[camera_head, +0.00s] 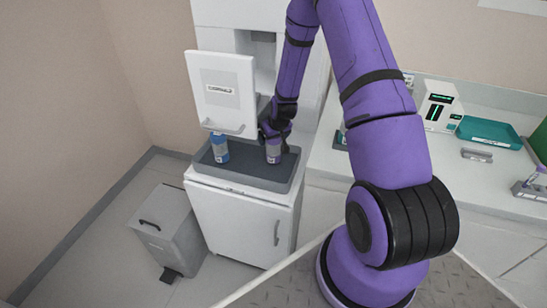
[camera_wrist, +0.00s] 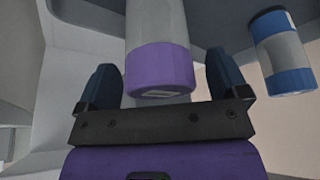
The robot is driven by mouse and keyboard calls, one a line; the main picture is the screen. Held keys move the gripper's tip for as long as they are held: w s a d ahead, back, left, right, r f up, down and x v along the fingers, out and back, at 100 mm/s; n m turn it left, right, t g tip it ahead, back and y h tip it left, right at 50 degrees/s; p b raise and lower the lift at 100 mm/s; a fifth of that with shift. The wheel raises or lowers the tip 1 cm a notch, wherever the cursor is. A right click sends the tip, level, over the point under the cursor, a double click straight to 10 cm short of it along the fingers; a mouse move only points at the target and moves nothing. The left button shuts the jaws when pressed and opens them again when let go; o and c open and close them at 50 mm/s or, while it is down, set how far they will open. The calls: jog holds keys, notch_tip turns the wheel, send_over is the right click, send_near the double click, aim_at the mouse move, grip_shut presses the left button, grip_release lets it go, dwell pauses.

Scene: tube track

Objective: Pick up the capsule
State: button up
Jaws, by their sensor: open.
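A grey capsule with a purple end (camera_head: 273,151) stands upright on the dark grey tray (camera_head: 238,178), toward its right side. It also shows in the wrist view (camera_wrist: 160,68), between the two dark fingers of my gripper (camera_wrist: 163,84). My gripper (camera_head: 272,133) is open, with one finger on each side of this capsule and a small gap visible at each finger. A second capsule, grey with blue bands (camera_head: 220,149), stands on the tray to the left. In the wrist view the blue capsule (camera_wrist: 281,52) is at the upper right, outside the fingers.
A white panel with a label and handle (camera_head: 222,92) is behind the blue capsule. The tray tops a white cabinet (camera_head: 240,222), with a grey bin (camera_head: 168,228) at its left. The counter at right holds a teal tray (camera_head: 489,133) and a small device (camera_head: 438,108).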

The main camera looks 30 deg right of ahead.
jog(key=shift+w+f, duration=0.25)
jog(key=shift+f, duration=0.45)
jog(key=c, duration=1.1)
jog(key=shift+r, duration=0.15)
jog(key=shift+r, duration=0.45)
jog(key=s, duration=0.8)
notch_tip(320, 180, up, 14)
jog(key=shift+a, duration=0.45)
